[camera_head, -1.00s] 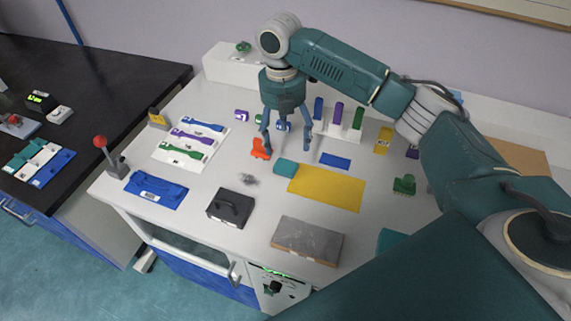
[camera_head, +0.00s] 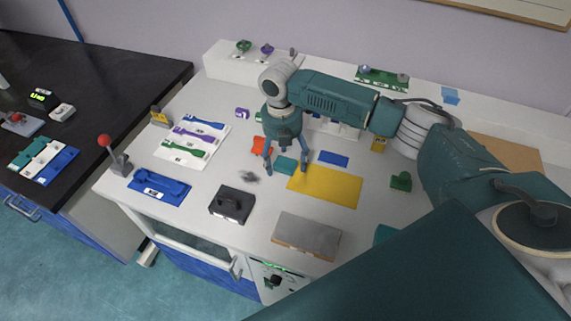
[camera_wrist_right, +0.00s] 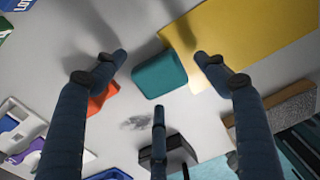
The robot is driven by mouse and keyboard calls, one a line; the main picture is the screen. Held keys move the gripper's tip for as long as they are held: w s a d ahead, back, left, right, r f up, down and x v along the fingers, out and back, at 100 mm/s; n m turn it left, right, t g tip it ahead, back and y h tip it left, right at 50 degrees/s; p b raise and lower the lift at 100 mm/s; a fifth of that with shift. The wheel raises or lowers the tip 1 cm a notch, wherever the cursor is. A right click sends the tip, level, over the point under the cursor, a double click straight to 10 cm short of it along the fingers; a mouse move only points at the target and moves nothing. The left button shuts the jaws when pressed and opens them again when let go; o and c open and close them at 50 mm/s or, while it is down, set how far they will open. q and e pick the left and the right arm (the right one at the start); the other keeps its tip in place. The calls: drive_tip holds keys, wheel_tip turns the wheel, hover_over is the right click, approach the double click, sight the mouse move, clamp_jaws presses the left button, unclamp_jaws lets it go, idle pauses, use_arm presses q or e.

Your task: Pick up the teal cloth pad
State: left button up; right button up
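The teal cloth pad (camera_head: 285,165) lies on the white bench top, beside the left edge of the yellow mat (camera_head: 326,187). My right gripper (camera_head: 286,170) points down over the pad with its fingers spread on either side of it. In the right wrist view the pad (camera_wrist_right: 159,74) is a rounded teal block between the open fingertips of my right gripper (camera_wrist_right: 160,75), and no finger visibly touches it. I cannot tell the exact height of the fingers above the bench. My left gripper is not in view.
An orange-red object (camera_head: 260,146) lies close to the left finger. A grey smudge (camera_head: 249,177) marks the bench nearby. A black block with a handle (camera_head: 231,204) and a grey slab (camera_head: 306,236) stand in front. A blue pad (camera_head: 333,159) lies behind the mat.

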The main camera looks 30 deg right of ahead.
drive_tip(key=c, duration=1)
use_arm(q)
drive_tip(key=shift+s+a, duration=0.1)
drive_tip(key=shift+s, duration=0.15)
use_arm(e)
drive_tip(key=shift+c, duration=0.2)
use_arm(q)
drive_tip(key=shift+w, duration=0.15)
use_arm(e)
drive_tip(key=shift+r, duration=0.55)
wheel_tip(320, 180, up, 12)
drive_tip(key=b, duration=0.2)
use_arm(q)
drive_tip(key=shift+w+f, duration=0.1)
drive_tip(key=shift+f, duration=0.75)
use_arm(e)
wheel_tip(320, 180, up, 7)
hover_over(285, 162)
drive_tip(key=shift+o, duration=0.2)
drive_tip(key=shift+c, duration=0.6)
